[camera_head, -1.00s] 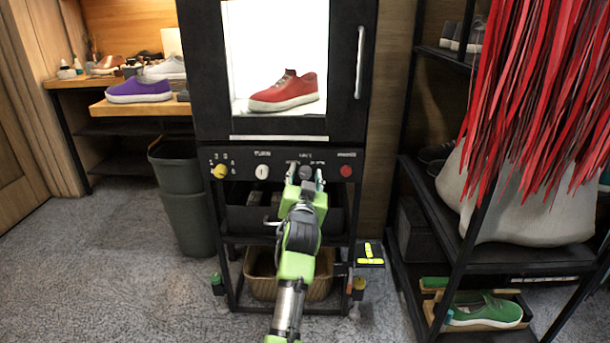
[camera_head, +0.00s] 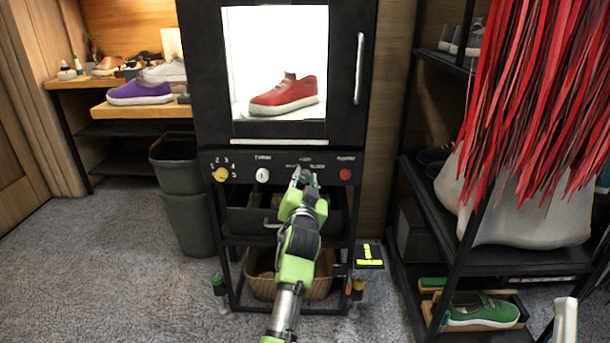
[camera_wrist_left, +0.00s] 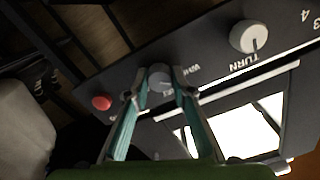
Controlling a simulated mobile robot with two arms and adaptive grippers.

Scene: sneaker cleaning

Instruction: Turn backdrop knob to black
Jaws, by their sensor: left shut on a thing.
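The grey backdrop knob (camera_wrist_left: 160,78) is on the black control panel (camera_head: 215,157) below the lit cabinet. In the left wrist view it sits between the fingertips of my left gripper (camera_wrist_left: 161,86). The left gripper (camera_head: 305,178) is shut on the knob, and the gripper hides most of it in the head view. Part of a white label shows beside the knob in the wrist view; the knob's pointer is not clear. The cabinet's backdrop (camera_head: 245,45) is bright white behind a red sneaker (camera_head: 284,95). My right gripper is not in view.
The same panel has a yellow knob (camera_head: 221,174), a white TURN knob (camera_head: 262,175) and a red button (camera_head: 345,174). A dark drawer (camera_head: 240,219) is below the panel. A shoe rack (camera_head: 436,200) stands to the right.

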